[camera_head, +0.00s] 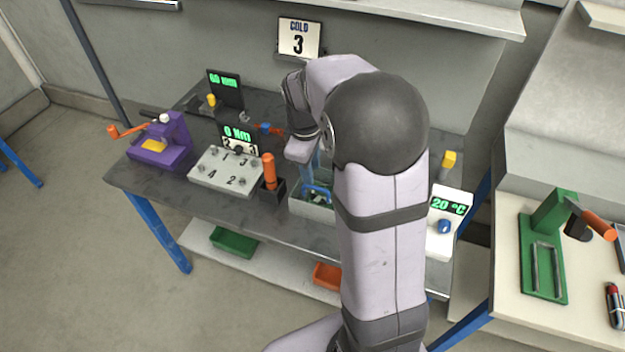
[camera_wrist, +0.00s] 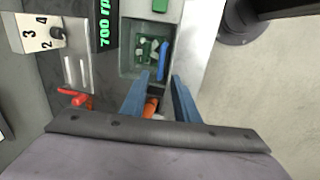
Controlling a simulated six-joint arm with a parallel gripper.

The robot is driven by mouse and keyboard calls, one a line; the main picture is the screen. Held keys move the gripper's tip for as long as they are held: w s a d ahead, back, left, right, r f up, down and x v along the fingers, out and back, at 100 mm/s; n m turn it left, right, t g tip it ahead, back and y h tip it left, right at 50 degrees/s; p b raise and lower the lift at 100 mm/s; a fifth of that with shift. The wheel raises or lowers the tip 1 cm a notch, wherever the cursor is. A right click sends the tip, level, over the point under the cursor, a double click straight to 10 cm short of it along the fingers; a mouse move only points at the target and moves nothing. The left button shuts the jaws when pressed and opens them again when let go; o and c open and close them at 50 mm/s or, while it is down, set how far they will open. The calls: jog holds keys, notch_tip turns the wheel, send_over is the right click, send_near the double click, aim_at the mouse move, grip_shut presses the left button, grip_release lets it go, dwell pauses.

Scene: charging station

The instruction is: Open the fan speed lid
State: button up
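My gripper (camera_wrist: 158,92) shows two blue fingers spread apart, with no object held between them. In the head view my gripper (camera_head: 312,160) points down over a grey open-topped box (camera_head: 312,208), partly behind my arm. A blue handle (camera_head: 318,192) shows at this box, just below the fingers. In the wrist view the blue handle (camera_wrist: 163,60) lies just beyond the fingertips, over the box with green and white pieces inside; contact is not visible. A green "700 rp" readout (camera_wrist: 105,25) stands beside the box. I cannot clearly tell which part is the fan speed lid.
The grey workbench (camera_head: 135,183) carries a purple vise (camera_head: 162,145), a numbered bolt plate (camera_head: 228,168), an orange-handled tool (camera_head: 268,172) and a 20 °C panel (camera_head: 445,222). A red-handled part (camera_wrist: 75,97) lies left of the fingers. Open floor shows at the wrist view's right.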

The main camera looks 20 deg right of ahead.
aim_at(313, 186)
jog(key=shift+w+d+f+p, duration=0.1)
jog(key=shift+d+f+p, duration=0.1)
jog(key=shift+f, duration=0.85)
jog(key=shift+w+d+f+p, duration=0.1)
jog(key=shift+w+f+p, duration=0.1)
jog(key=shift+f, duration=0.8)
jog(key=shift+w+d+f+p, duration=0.1)
jog(key=shift+f+p, duration=0.1)
jog(key=shift+f, duration=0.85)
grip_shut()
